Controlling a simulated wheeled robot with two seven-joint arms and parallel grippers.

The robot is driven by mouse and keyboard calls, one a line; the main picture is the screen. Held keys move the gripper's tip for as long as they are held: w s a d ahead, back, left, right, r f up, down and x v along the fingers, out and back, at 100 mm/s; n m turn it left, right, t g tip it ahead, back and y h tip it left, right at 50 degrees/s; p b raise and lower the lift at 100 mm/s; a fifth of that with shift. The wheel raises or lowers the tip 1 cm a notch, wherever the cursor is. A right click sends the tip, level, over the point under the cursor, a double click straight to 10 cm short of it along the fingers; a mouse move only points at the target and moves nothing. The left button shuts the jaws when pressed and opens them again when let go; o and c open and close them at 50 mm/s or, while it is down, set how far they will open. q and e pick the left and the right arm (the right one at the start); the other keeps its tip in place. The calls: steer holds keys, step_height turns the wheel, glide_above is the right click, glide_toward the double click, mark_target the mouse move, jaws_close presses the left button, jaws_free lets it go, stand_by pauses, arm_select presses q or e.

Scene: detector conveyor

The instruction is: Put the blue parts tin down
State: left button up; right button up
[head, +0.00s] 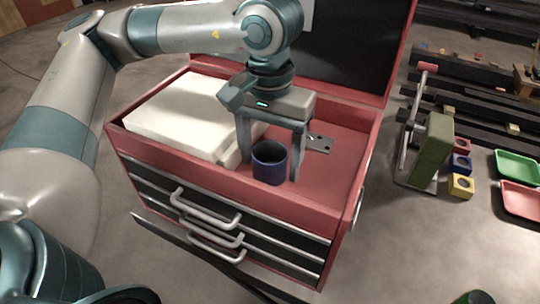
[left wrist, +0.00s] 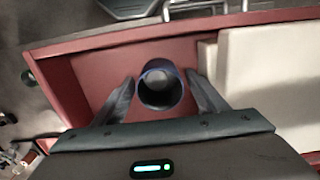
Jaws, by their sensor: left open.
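The blue parts tin (head: 270,164) stands upright on the red top tray of the tool chest (head: 345,160), near its front edge. It is round with an open top, and it also shows in the left wrist view (left wrist: 160,87). My left gripper (head: 270,172) points down around the tin, with one finger on each side. The left wrist view shows the gripper (left wrist: 162,85) open, with a gap between each finger and the tin. My right gripper is not in view.
A white block-like stack (head: 185,112) fills the chest's left side. A grey metal plate (head: 319,143) lies behind the tin. The raised lid (head: 345,45) stands at the back. Green (head: 518,166) and red (head: 520,200) trays lie far right.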

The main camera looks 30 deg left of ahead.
arm_select(q)
steer(key=shift+r, duration=0.15)
step_height(320, 180, up, 12)
steer(key=b, duration=0.3)
stand_by(0.7)
